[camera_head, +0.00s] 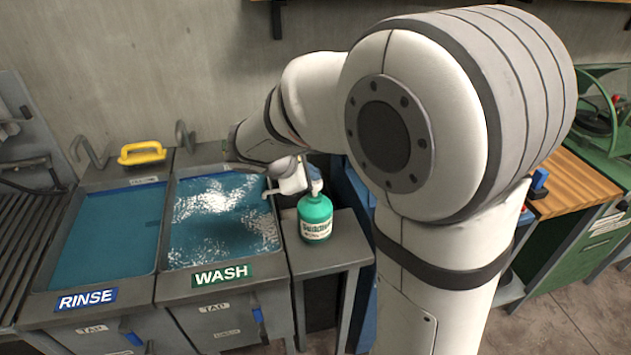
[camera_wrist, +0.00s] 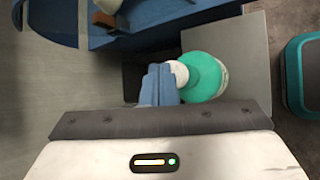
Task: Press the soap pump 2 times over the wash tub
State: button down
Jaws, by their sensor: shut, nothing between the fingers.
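The green soap bottle (camera_head: 316,219) stands upright on a grey side shelf just right of the wash tub (camera_head: 222,263). White foam floats on the tub's blue water. A white spout near the bottle's top points left over the tub's right edge. My gripper (camera_head: 314,173) is at the pump head, its blue fingers shut and empty. In the wrist view, the shut fingers (camera_wrist: 158,70) are right beside the white pump head (camera_wrist: 180,73), with the green bottle (camera_wrist: 207,78) beyond it. I cannot tell whether they touch the pump or whether it is pressed down.
The rinse tub (camera_head: 108,285) lies left of the wash tub, with a yellow-handled tool (camera_head: 142,152) behind it. Metal taps stand along the back. A wooden-topped bench (camera_head: 572,188) is at the right. My arm blocks much of the middle right.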

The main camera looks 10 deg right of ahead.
jog(key=shift+f+b, duration=0.55)
jog(key=shift+f, duration=0.15)
dwell(0.4)
jog(key=shift+r, duration=0.1)
jog(key=shift+r+p, duration=1)
jog(key=shift+r, duration=0.2)
jog(key=shift+r, duration=0.1)
notch_tip(320, 180, up, 5)
jog(key=p, duration=0.4)
dwell(0.4)
